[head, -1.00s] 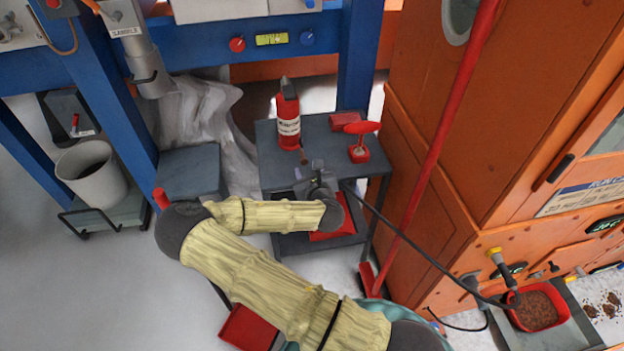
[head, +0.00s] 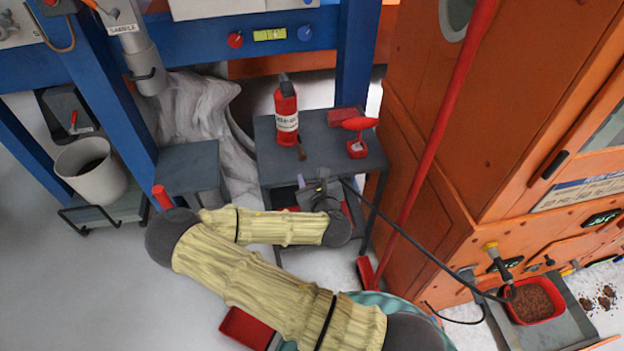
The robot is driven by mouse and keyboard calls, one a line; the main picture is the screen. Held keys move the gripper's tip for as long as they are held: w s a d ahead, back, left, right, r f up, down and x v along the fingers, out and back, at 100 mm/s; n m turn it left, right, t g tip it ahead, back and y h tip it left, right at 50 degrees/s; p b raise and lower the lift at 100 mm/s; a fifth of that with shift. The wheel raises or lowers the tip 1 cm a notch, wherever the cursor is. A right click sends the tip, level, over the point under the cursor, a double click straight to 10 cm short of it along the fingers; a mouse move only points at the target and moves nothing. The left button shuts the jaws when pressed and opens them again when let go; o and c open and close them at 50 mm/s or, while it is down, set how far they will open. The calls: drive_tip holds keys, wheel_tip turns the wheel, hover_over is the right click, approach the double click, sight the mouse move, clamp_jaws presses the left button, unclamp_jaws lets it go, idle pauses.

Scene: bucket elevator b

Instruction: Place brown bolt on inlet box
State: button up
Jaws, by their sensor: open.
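The fingers are small and partly hidden by the wrist. I cannot tell for sure which thing is the inlet box.
A red bottle (head: 286,112), a red scoop-like tool (head: 358,140) and a red block (head: 344,119) stand on the cart. A red pole (head: 430,155) and a dark cable (head: 420,245) are to the right, before the orange machine (head: 440,90). A grey stool (head: 188,167) is left.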

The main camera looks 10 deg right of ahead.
drive_tip(key=s+d+f+m+g+h, duration=0.2)
drive_tip(key=s+d+m+g, duration=0.15)
drive_tip(key=m, duration=0.75)
drive_tip(key=s+d+f+m+g+h, duration=0.1)
drive_tip(key=s+d+m+g+h, duration=0.2)
drive_tip(key=m, duration=0.9)
drive_tip(key=s+a+r+m+g+y, duration=0.3)
drive_tip(key=s+r+m+g+y, duration=0.1)
drive_tip(key=s+r+m, duration=0.8)
wheel_tip(320, 180, up, 2)
drive_tip(key=m+g, duration=0.1)
drive_tip(key=m, duration=0.2)
drive_tip(key=shift+r+m, duration=0.25)
drive_tip(key=shift+m, duration=0.05)
drive_tip(key=shift+c, duration=0.5)
drive_tip(key=shift+f, duration=0.1)
